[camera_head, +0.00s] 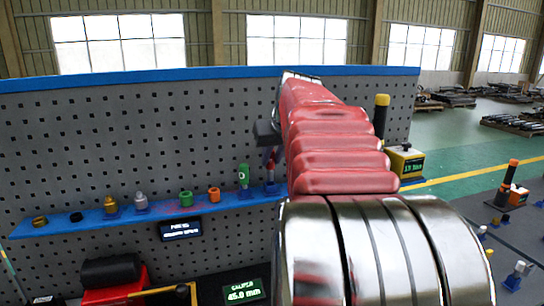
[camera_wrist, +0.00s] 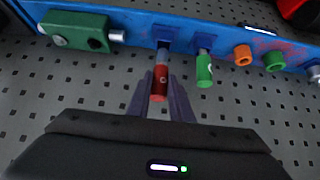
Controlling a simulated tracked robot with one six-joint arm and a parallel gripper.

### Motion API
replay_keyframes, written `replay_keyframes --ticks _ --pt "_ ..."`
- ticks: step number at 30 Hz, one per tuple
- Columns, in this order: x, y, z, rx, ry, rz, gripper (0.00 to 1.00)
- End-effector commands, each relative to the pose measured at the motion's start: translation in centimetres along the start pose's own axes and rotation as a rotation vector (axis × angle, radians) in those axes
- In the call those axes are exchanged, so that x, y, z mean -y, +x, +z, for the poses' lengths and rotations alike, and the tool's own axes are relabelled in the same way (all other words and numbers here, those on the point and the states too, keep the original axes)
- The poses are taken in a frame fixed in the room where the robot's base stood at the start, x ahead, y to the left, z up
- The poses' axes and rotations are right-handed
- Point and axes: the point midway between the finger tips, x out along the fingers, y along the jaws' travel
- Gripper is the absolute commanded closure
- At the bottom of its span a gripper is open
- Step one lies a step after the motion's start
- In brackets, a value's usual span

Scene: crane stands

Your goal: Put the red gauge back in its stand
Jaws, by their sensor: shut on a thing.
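The red gauge (camera_wrist: 160,82) is between the two fingers of my gripper (camera_wrist: 161,76) in the wrist view, and they are shut on it. Its silver pin points at a blue stand (camera_wrist: 167,34) on the blue shelf. The pin's end overlaps the stand's edge; I cannot tell whether it is inside. In the head view the red gauge (camera_head: 270,164) shows small and upright above the stand (camera_head: 272,188), just left of my red arm. My gripper (camera_head: 268,152) is above it, partly hidden by the arm.
A green gauge (camera_head: 244,175) stands close beside the red one. An orange ring (camera_head: 214,194), a green ring (camera_head: 186,198) and silver and gold pieces stand further left on the shelf (camera_head: 162,211). A grey pegboard (camera_head: 150,130) is behind. A green block (camera_wrist: 75,30) shows in the wrist view.

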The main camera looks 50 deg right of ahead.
Motion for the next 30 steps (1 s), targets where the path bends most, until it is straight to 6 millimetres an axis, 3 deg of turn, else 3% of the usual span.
replay_keyframes --ticks 30 --pt "0.1 1.4 1.2 0.001 -0.002 -0.001 1.0"
